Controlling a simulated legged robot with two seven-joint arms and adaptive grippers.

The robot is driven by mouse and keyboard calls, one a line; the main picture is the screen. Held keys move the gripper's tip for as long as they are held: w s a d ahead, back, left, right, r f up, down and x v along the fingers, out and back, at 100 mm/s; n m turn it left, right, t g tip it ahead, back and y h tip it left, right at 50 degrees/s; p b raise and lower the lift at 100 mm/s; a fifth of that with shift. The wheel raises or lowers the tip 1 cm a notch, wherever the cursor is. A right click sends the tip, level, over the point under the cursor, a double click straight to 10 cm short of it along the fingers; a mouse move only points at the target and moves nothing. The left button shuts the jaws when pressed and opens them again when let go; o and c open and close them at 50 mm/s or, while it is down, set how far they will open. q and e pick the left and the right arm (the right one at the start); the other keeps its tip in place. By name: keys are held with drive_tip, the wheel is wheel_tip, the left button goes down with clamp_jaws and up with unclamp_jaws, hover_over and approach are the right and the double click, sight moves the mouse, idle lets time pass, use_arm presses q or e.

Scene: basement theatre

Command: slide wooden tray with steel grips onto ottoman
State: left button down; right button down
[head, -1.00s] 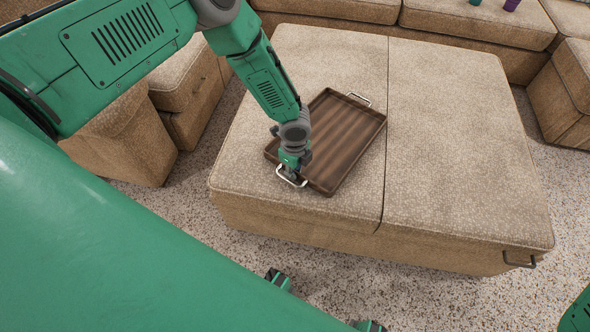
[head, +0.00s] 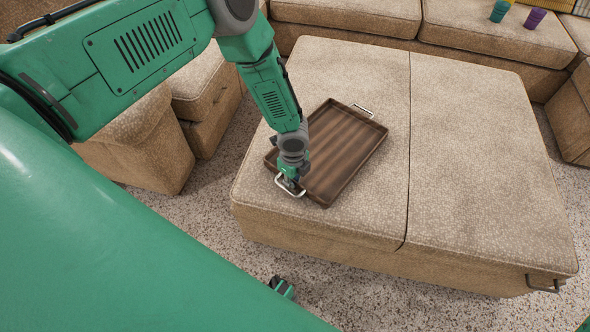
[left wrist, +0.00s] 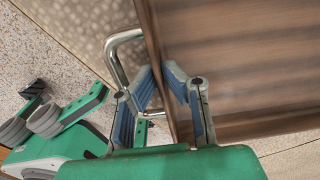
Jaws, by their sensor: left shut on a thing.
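The wooden tray with steel grips (head: 345,150) is dark brown with a striped floor and raised rim. It is over the left half of the tan ottoman (head: 470,150), inside the edges of its top; I cannot tell whether it touches all along. My left gripper (head: 289,184) is shut at the tray's near end, beside the near steel grip. In the left wrist view my left gripper's fingers (left wrist: 165,98) straddle the tray's rim (left wrist: 158,45), with the steel grip (left wrist: 113,55) to the left. The far grip (head: 362,110) is free. My right gripper is not in view.
A tan sofa (head: 345,12) runs along the back, with more seat blocks at left and right. Two cups, teal (head: 500,10) and purple (head: 535,18), stand on it. The ottoman's right half is bare. Speckled carpet (head: 200,235) lies in front.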

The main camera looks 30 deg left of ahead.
use_arm(q)
drive_tip(key=shift+a, duration=0.2)
drive_tip(key=c, duration=1.6)
unclamp_jaws()
drive_tip(key=shift+r, duration=0.5)
wheel_tip(320, 180, up, 11)
drive_tip(key=shift+f, duration=0.1)
